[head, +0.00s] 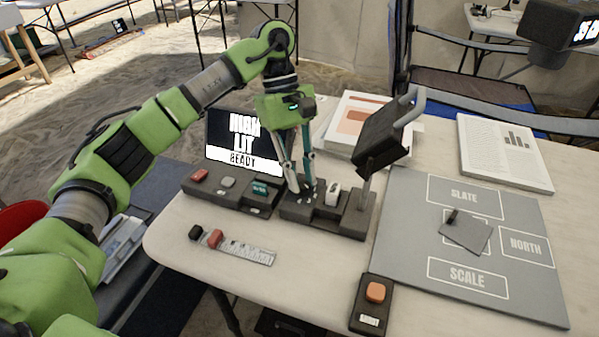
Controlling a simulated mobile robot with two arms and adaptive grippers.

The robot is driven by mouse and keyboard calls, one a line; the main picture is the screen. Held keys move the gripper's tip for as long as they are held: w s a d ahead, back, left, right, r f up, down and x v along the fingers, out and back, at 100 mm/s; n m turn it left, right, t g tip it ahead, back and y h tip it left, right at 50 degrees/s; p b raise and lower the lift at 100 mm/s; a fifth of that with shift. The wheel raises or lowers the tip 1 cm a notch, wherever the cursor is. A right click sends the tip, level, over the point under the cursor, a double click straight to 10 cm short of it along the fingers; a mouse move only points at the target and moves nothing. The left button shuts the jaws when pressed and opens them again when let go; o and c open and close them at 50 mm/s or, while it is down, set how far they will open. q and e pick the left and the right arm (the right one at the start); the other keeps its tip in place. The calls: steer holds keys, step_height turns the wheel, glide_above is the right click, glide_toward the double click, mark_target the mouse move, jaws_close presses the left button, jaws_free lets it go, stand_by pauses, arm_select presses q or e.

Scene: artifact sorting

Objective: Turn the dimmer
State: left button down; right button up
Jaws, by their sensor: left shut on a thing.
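A dark control box (318,215) stands on the table below a lamp-like head (380,138) on a post. My left gripper (303,187) points down at the left part of this box. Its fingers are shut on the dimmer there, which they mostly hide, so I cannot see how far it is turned. A white switch (333,193) stands on the box just right of the fingers, apart from them. A dark screen (235,143) behind reads "HIGH LIT" and "READY". My right gripper is not in view.
A button box with a red button (199,176) stands left of the gripper. A scale bar (245,250) lies in front. A grey mat (400,200) with labelled fields holds a grey plate (466,233). An orange-button box (374,292) is at the front edge. Printed sheets (505,150) lie behind.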

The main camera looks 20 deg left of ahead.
arm_select(q)
steer(key=shift+w+d+m+g+y, duration=0.1)
steer(key=shift+m+g+y, duration=0.15)
steer(key=shift+m, duration=0.7)
steer(key=shift+w+d+m+g+y, duration=0.15)
steer(key=shift+m+y, duration=0.2)
steer(key=shift+m, duration=0.6)
steer(key=shift+s+a, duration=0.1)
steer(key=c, duration=1.8)
jaws_free()
steer(key=shift+c, duration=0.2)
steer(key=shift+r, duration=0.15)
steer(key=v, duration=1.1)
steer(key=shift+w+r, duration=0.2)
steer(key=shift+r, duration=0.15)
steer(key=shift+a, duration=0.1)
